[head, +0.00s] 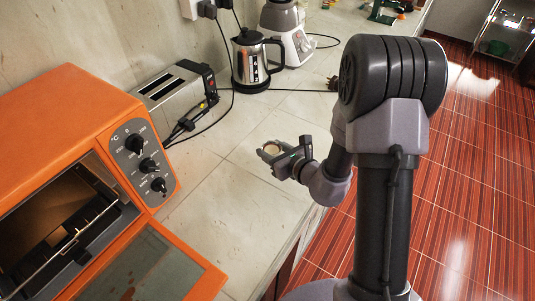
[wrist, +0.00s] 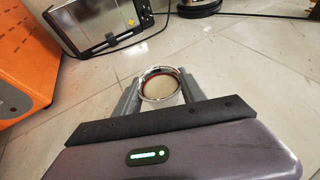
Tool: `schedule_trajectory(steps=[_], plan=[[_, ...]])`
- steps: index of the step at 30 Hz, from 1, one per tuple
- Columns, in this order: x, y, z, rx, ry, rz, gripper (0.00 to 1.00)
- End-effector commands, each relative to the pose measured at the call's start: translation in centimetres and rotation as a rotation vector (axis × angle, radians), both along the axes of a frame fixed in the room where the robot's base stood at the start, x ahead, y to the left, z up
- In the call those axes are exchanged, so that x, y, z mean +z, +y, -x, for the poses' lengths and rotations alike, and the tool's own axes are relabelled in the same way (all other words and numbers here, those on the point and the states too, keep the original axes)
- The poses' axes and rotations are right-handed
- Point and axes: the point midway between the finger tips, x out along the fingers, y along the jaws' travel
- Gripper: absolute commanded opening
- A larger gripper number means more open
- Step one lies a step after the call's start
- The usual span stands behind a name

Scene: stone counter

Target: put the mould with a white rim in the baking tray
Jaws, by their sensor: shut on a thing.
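The mould with a white rim (wrist: 147,97) is a small round cup with a pale, shiny rim and a reddish band inside. It sits between the two fingers of my gripper (wrist: 160,86), which is shut on it. In the head view my gripper (head: 272,155) is over the counter, and the mould (head: 272,147) shows small and partly hidden at its fingertips. I cannot tell whether the mould touches the counter. A dark tray-like shape (head: 62,247) is inside the open orange oven at the left; I cannot tell for certain that it is the baking tray.
The orange oven (head: 75,115) has its glass door (head: 150,270) lowered towards the front. A toaster (head: 178,88), kettle (head: 250,62) and blender (head: 284,38) stand along the wall with cables between them. The counter (head: 225,205) between oven and gripper is clear.

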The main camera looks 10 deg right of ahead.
Motion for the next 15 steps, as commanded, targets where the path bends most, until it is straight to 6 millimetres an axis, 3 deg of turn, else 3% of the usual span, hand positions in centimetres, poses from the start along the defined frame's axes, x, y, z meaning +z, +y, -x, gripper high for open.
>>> schedule_trajectory(steps=[3,10,15], plan=[[-0.2,0.4,-1.6,0.002,-0.001,0.001,0.0],[-0.3,0.7,-3.0,0.002,-0.001,0.001,0.0],[-2.7,0.7,-2.9,0.0,0.001,0.0,0.0]])
